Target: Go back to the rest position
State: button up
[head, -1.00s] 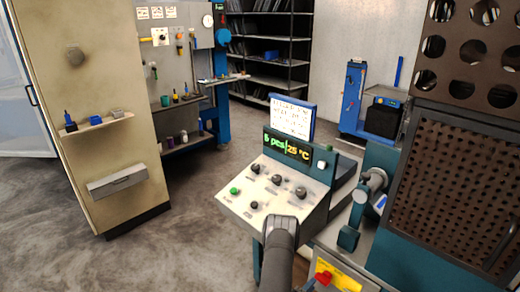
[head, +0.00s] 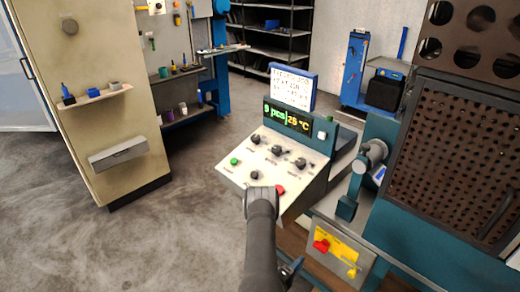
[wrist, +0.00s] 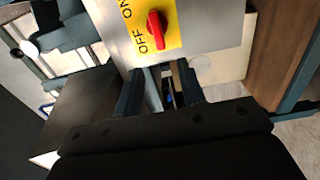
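My gripper (wrist: 160,85) shows in the wrist view with its two dark fingers apart and nothing held between them. Beyond the fingertips is a yellow switch plate (wrist: 172,35) marked OFF and ON, with a red knob (wrist: 157,30). The fingers are apart from the knob. In the head view the red knob (head: 321,246) sits on the front of the machine, low right of centre. My dark arm rises from the bottom centre, left of that switch. It hides most of my gripper there.
A control console (head: 275,165) with a lit display (head: 288,118) and several knobs stands just beyond my arm. A perforated machine guard (head: 455,180) is at the right. A beige cabinet (head: 95,130) stands at the left. Open floor (head: 130,245) lies between cabinet and console.

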aim_at(315, 248)
jog(key=x, duration=1.3)
jog(key=m, duration=0.4)
jog(key=shift+s+r+m, duration=0.15)
jog(key=shift+r+m, duration=0.15)
jog(key=shift+r, duration=0.05)
dwell(1.0)
jog(key=n, duration=0.3)
jog(key=shift+a+f+n, duration=0.1)
jog(key=shift+f+n, duration=0.2)
jog(key=shift+n, duration=0.1)
jog(key=v, duration=1.1)
jog(key=shift+n, duration=0.4)
